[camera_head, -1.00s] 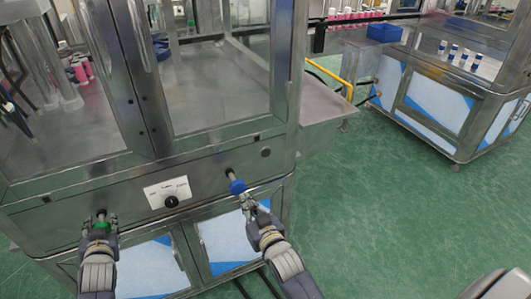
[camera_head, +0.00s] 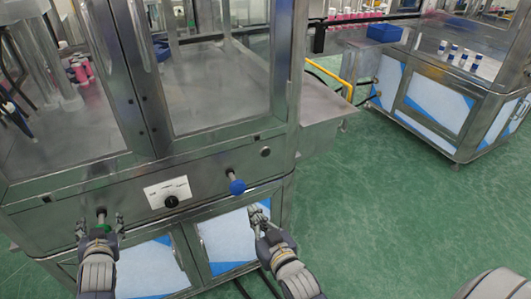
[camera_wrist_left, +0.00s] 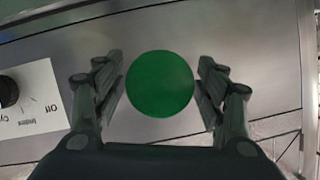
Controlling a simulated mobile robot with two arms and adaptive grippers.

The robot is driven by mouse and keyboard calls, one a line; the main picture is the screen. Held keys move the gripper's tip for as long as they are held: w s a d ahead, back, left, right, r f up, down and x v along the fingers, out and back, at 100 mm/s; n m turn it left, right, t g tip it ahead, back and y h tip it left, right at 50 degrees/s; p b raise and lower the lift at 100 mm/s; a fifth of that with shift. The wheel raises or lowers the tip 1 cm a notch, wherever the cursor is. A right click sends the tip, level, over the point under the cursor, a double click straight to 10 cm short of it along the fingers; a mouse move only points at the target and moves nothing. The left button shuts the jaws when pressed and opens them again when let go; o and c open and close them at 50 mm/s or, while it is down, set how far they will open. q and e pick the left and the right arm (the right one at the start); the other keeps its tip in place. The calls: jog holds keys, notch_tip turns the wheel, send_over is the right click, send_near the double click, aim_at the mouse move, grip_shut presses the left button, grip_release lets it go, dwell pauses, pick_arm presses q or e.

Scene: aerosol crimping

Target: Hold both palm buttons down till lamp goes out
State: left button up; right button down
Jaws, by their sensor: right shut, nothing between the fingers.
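Two palm buttons stick out from the machine's front panel. The green button (camera_head: 102,229) is at the left; it also shows as a green disc in the left wrist view (camera_wrist_left: 160,84). My left gripper (camera_head: 100,225) is open, with one finger on each side of the green button and a visible gap on both sides. The blue button (camera_head: 237,187) is at the right on its stem. My right gripper (camera_head: 259,210) is shut and empty, below and to the right of the blue button, apart from it. I cannot make out a lit lamp.
A white label plate with a black dial (camera_head: 171,201) sits between the buttons. A small round dark fitting (camera_head: 265,152) is at the panel's upper right. Glazed doors (camera_head: 215,85) stand above the panel. Green floor (camera_head: 370,220) is clear to the right.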

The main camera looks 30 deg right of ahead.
pick_arm(q)
jog(key=shift+s, duration=0.4)
jog(key=v, duration=1.1)
jog(key=shift+r, duration=0.25)
jog(key=shift+d+f, duration=0.1)
pick_arm(e)
jog(key=shift+f, duration=0.1)
